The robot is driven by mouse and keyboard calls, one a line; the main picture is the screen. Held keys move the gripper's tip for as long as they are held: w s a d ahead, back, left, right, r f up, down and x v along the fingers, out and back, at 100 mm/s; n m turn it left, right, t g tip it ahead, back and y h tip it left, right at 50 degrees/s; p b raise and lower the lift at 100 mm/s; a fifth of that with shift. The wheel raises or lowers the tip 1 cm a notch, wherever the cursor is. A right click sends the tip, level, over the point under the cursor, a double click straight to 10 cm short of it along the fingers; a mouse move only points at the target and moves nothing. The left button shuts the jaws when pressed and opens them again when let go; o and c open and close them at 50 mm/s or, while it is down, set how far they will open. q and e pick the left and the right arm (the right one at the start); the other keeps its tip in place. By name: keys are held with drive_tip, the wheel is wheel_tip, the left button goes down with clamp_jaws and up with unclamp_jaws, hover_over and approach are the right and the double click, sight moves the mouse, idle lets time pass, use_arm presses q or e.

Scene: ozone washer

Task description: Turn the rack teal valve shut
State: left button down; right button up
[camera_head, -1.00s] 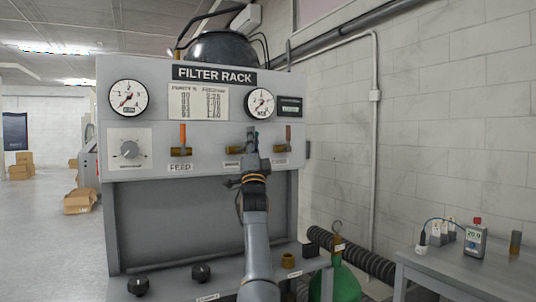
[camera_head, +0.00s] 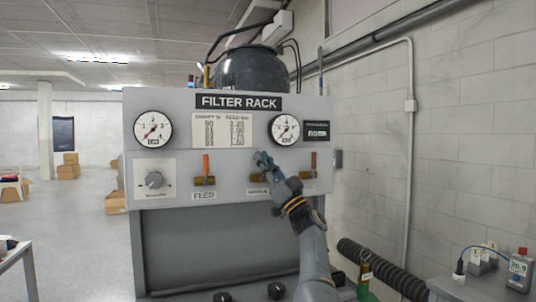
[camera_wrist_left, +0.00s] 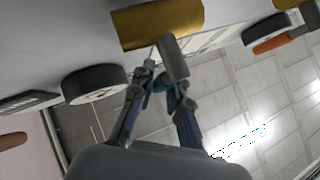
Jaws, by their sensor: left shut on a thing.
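The filter rack (camera_head: 222,162) fills the middle of the head view. Its middle valve has a brass body (camera_head: 257,177), partly hidden behind my left gripper (camera_head: 264,158). In the left wrist view the brass body (camera_wrist_left: 160,22) is at the top, with a grey stem (camera_wrist_left: 173,58) coming towards me. My left gripper (camera_wrist_left: 164,75) is shut on the teal handle (camera_wrist_left: 160,86), which shows only as a small piece between the fingers. In the head view the gripper points up and leftwards at the valve. My right gripper is not in view.
An orange-handled FEED valve (camera_head: 205,170) is left of the gripper and another valve (camera_head: 313,168) close on its right. Two gauges and a dial (camera_head: 154,180) are on the panel. A grey side table (camera_head: 460,288) stands at the lower right. Open floor lies left.

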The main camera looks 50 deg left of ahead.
use_arm(q)
drive_tip(key=shift+s+n+g, duration=0.15)
drive_tip(key=shift+n+g, duration=0.45)
drive_tip(key=shift+g, duration=0.1)
drive_tip(key=shift+a+h, duration=0.1)
drive_tip(key=shift+h, duration=0.2)
drive_tip(key=c, duration=1.3)
unclamp_jaws()
drive_tip(key=shift+d+f, duration=0.2)
drive_tip(key=shift+f, duration=0.05)
drive_tip(key=v, duration=1.1)
drive_tip(key=shift+d+f, duration=0.1)
drive_tip(key=shift+f, duration=0.1)
